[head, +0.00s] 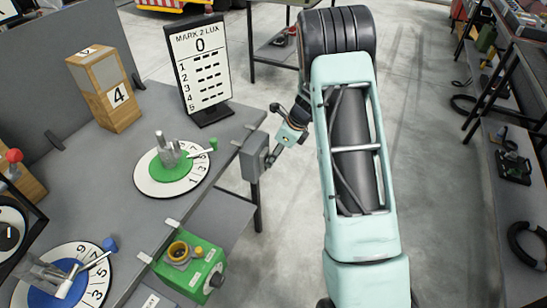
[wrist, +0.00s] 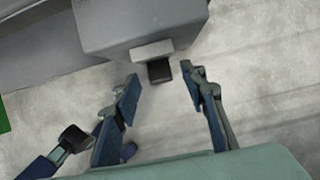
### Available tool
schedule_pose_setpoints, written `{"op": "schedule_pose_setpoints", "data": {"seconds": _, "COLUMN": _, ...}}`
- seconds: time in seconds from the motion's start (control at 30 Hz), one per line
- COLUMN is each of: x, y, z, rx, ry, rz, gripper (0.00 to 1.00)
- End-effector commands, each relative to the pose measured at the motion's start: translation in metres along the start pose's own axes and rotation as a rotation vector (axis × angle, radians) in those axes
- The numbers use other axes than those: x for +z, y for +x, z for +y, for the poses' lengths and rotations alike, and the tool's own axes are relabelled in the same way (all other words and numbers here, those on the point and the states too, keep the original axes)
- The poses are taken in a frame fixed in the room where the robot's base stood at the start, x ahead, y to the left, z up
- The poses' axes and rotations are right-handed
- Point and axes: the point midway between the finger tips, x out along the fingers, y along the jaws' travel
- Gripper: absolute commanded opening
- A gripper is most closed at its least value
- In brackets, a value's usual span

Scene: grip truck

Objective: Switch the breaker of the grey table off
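The grey table (head: 120,215) fills the left of the head view. The breaker is a grey box (head: 254,155) mounted at the table's right edge. In the wrist view the box (wrist: 140,28) is at the top, with a pale plate and a short dark lever (wrist: 159,72) sticking out towards me. My gripper (head: 275,150) is just right of the box. In the wrist view my gripper (wrist: 160,80) is open, with one finger on each side of the lever in the picture. Gaps show on both sides; I cannot tell whether the tips reach the lever's depth.
On the table stand a score board (head: 200,68), a wooden block marked 4 (head: 106,90), and a green dial (head: 172,172) and a blue dial (head: 65,275) with levers. A green box (head: 190,265) sits at the front edge. Open floor (head: 430,160) lies to the right.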

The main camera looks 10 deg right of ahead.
Motion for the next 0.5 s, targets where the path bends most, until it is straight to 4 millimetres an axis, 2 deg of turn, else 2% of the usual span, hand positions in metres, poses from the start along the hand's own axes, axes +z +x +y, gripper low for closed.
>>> {"op": "schedule_pose_setpoints", "data": {"seconds": 0.17, "x": 0.0001, "y": 0.0114, "z": -0.0003, "rx": -0.001, "ry": 0.000, "rz": 0.000, "gripper": 0.39}}
{"op": "schedule_pose_setpoints", "data": {"seconds": 0.43, "x": 0.0000, "y": 0.0122, "z": -0.0003, "rx": -0.001, "ry": 0.000, "rz": 0.000, "gripper": 0.39}}
{"op": "schedule_pose_setpoints", "data": {"seconds": 0.5, "x": 0.0000, "y": 0.0121, "z": -0.0003, "rx": -0.001, "ry": 0.000, "rz": 0.000, "gripper": 0.31}}
